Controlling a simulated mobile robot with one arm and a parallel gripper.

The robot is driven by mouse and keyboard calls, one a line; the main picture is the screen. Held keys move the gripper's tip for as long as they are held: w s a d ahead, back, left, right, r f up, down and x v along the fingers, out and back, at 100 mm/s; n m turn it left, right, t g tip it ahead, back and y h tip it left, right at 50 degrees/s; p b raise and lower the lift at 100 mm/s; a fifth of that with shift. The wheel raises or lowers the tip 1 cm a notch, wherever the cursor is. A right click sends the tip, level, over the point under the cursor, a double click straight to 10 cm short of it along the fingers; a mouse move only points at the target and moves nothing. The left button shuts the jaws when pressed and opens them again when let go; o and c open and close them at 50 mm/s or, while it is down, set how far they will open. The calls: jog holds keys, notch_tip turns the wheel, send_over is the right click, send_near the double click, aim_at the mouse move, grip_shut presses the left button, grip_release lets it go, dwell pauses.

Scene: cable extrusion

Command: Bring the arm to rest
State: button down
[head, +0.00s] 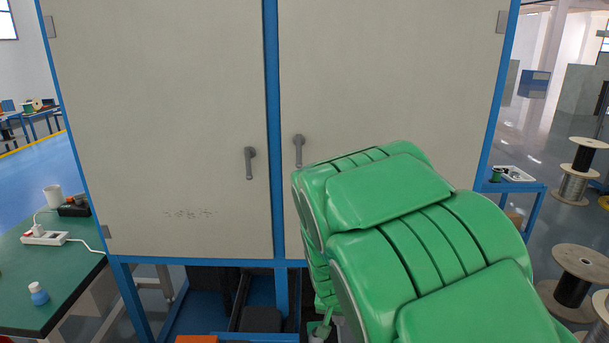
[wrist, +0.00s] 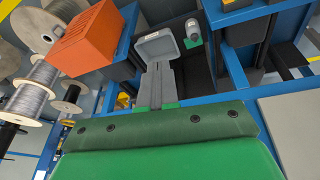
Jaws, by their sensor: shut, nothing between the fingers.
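My green arm (head: 425,235) is folded in front of the cabinet in the head view and covers its lower right part. In the wrist view, my gripper (wrist: 157,75) shows as grey fingers beyond the dark green band of my arm. The fingers are together with nothing between them.
A cabinet (head: 160,110) with a blue frame and two closed doors stands close ahead. A green-topped table (head: 50,275) is at the left. Wire spools (head: 575,275) stand at the right. An orange box (wrist: 90,38) shows in the wrist view.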

jog(key=s+d+r+g, duration=0.1)
jog(key=s+r, duration=0.4)
jog(key=s, duration=0.6)
jog(key=s+d+r+n+g+y, duration=0.1)
jog(key=s+r, duration=0.4)
jog(key=s, duration=0.6)
jog(key=s+d+r+n+g, duration=0.1)
jog(key=s+d+r, duration=0.3)
jog(key=s, duration=0.8)
notch_tip(320, 180, up, 2)
jog(key=shift+d+g, duration=0.25)
jog(key=shift+g, duration=0.65)
